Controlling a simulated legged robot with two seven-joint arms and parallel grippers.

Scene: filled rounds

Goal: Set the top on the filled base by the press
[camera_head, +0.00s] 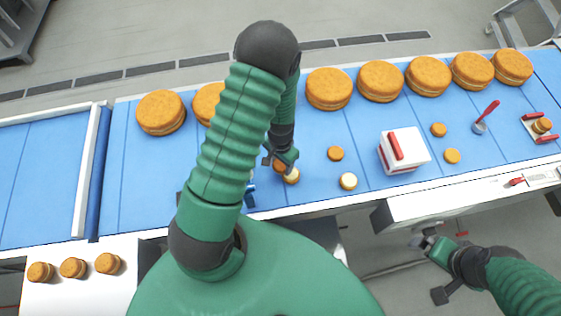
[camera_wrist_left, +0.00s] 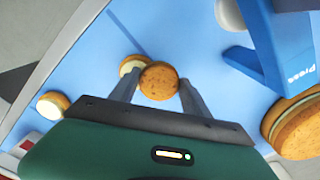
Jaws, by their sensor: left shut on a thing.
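My left gripper (camera_head: 279,163) is shut on a round brown top (camera_wrist_left: 158,80), held between its two fingers. A base with pale cream filling (camera_head: 292,176) sits on the blue surface close by; in the left wrist view the top partly covers this base (camera_wrist_left: 130,66). I cannot tell whether they touch. The blue press (camera_wrist_left: 270,45) stands to the right in the left wrist view; my arm mostly hides it in the head view. My right gripper (camera_head: 428,240) is off the table's front edge, too small to tell its opening.
Another filled base (camera_head: 348,181) and a loose brown round (camera_head: 335,153) lie to the right. A white box with a red handle (camera_head: 404,150) stands beyond them. Large rounds (camera_head: 328,89) line the back. Several small filled rounds (camera_head: 73,268) sit on a white surface at front left.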

